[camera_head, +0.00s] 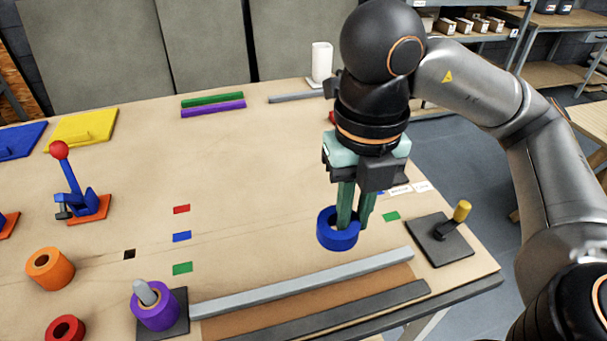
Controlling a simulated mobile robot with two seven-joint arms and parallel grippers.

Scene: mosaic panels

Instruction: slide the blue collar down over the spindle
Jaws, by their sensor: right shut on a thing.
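The blue collar (337,238) is a thick ring, held in my right gripper (350,222) over the right part of the table. The green fingers are shut on its wall. I cannot tell how far it is above the table top. The spindle (146,291) is a grey, slanting rod on a dark square base at the front left. A purple collar (155,312) sits around it, with the rod's tip showing above. The blue collar is apart from the spindle, to its right and farther back. My left gripper is not in view.
An orange collar (50,268) and a red collar (65,329) lie left of the spindle. Grey rails (305,283) run along the front edge. A dark block with a yellow-knobbed lever (440,240) stands at right. The middle of the table is mostly clear.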

